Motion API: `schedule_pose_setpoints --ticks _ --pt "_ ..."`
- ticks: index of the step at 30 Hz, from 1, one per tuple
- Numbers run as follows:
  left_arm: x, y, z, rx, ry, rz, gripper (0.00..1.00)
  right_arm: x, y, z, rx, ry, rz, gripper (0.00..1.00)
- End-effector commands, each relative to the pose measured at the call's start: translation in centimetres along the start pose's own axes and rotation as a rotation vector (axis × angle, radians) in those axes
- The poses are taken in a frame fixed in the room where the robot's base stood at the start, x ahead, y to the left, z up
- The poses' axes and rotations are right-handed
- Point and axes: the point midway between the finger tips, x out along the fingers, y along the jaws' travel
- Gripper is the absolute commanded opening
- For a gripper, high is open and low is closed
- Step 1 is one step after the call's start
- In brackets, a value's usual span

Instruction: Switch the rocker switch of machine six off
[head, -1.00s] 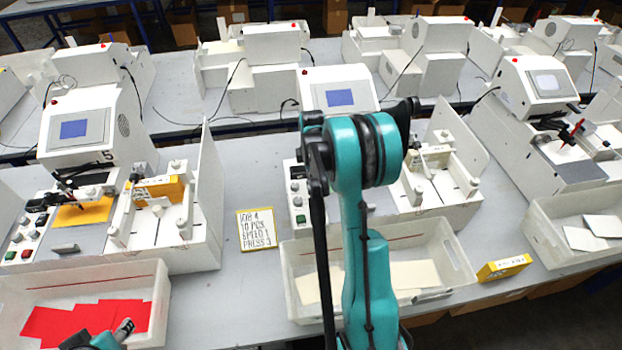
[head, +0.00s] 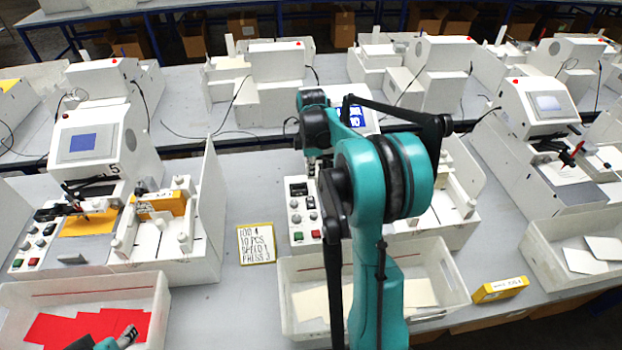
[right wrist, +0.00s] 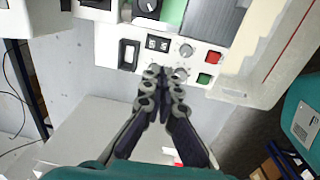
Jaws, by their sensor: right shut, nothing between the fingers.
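The middle machine (head: 359,115), right of the one marked 5, has its number hidden behind my right arm. I cannot tell which way the rocker is tipped. In the head view my right arm hides most of that machine. My left gripper (head: 128,335) is at the lower left above red sheets; its opening is unclear.
A white bin (head: 450,278) stands in front. A job card (head: 256,244) lies left of it, a yellow box (head: 500,289) right.

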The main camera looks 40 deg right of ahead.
Motion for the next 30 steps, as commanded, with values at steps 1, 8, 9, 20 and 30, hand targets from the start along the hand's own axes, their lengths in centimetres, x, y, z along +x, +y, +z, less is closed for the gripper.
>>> schedule_pose_setpoints --ticks 1,8,9,20,30 --pt "0.0 0.0 0.0 0.0 0.0 0.0 0.46 -0.3 0.0 0.0 0.0 0.0 0.0 0.0" --pt "0.0 0.0 0.0 0.0 0.0 0.0 0.46 -0.4 0.0 0.0 -0.001 0.0 0.0 0.0" --pt "0.0 0.0 0.0 0.0 0.0 0.0 0.46 -0.4 0.0 0.0 0.0 0.0 0.0 0.0" --pt "2.4 0.0 1.7 0.0 0.0 0.0 0.46 -0.4 -0.3 0.2 0.0 0.0 0.093 0.0" --pt "2.2 0.0 1.6 0.0 0.0 0.0 0.46 -0.8 -0.2 0.2 0.0 0.0 0.107 0.0"
